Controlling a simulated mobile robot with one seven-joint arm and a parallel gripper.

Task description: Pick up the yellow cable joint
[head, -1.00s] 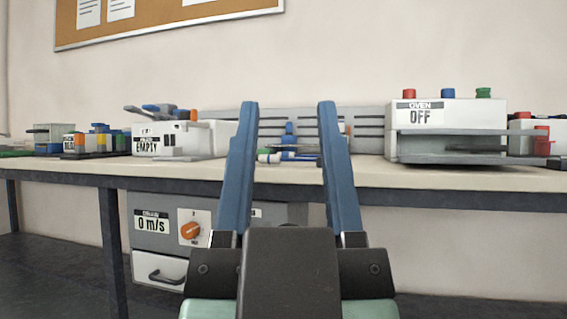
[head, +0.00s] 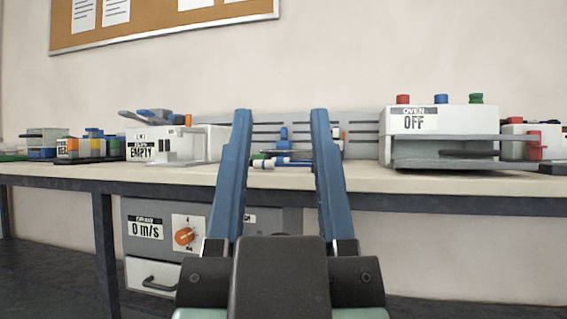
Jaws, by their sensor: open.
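My gripper (head: 281,112) is in the middle of the head view, its two long blue fingers pointing up and apart. It is open, with nothing between the fingers, and appears in front of the bench. I cannot make out the yellow cable joint for certain. A cluster of small coloured blocks (head: 92,146) at the left of the bench shows some yellow, but it is too small to tell what that part is. Between the fingers, farther back, blue, white and green small parts (head: 282,161) lie on the bench.
The bench (head: 350,180) runs across the view. A white box marked EMPTY (head: 168,146) stands left, an oven marked OFF (head: 445,122) right. Below is a grey unit reading 0 m/s (head: 152,252) with an orange knob (head: 184,236). Bare bench top shows along the front edge.

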